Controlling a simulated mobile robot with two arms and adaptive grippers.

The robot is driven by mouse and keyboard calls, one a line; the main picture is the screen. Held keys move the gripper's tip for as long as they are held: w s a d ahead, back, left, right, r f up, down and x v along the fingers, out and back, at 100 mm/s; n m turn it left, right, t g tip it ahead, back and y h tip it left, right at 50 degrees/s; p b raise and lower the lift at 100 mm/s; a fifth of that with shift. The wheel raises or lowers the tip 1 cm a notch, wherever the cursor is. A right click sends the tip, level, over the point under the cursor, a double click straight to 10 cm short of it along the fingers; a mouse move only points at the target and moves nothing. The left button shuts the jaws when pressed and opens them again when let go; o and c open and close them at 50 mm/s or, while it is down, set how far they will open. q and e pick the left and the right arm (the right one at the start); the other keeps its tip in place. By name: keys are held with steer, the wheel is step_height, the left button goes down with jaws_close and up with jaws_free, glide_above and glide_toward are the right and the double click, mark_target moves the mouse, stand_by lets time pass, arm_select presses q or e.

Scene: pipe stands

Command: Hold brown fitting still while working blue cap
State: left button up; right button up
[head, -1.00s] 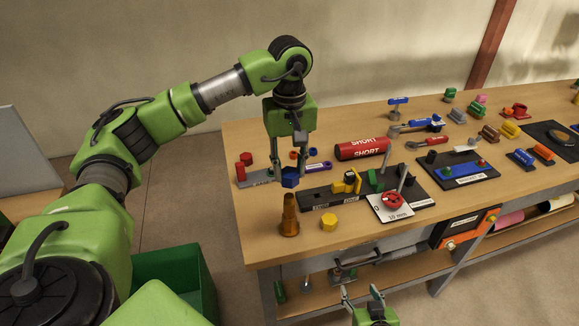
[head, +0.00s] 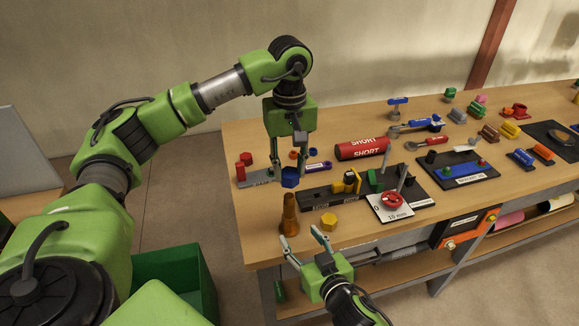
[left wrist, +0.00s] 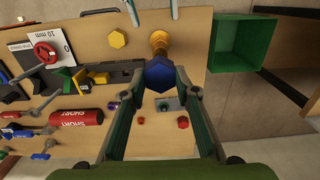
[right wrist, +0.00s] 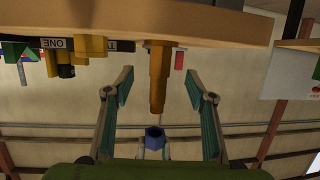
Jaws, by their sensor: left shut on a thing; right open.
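The brown fitting (head: 289,216) stands upright at the table's front left. It also shows in the right wrist view (right wrist: 158,80) and, foreshortened, in the left wrist view (left wrist: 159,42). My left gripper (head: 289,174) is shut on the blue cap (head: 290,180), a hexagonal piece held above the table behind the fitting. The cap sits between the fingertips in the left wrist view (left wrist: 159,76). My right gripper (head: 302,237) is open and empty at the table's front edge. In the right wrist view its fingers (right wrist: 158,90) lie on either side of the fitting, with no contact visible.
A yellow hexagonal piece (head: 329,223) lies just right of the fitting. Behind it is a dark labelled rack (head: 321,197) with yellow parts. A card with a red handwheel (head: 393,201) and a red cylinder (head: 361,149) are further right. A green bin (head: 175,283) stands at floor level left.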

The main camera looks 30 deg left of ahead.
mark_target(292, 228)
steer(key=x, duration=0.7)
steer(key=shift+w+a+f, duration=0.15)
steer(key=shift+w, duration=0.05)
jaws_close()
arm_select(q)
steer(key=shift+f, duration=0.15)
arm_select(e)
steer(key=shift+s+f, duration=0.1)
steer(key=shift+f, duration=0.25)
stand_by(0.4)
steer(key=c, duration=1.1)
jaws_free()
steer(key=shift+c, duration=0.2)
jaws_close()
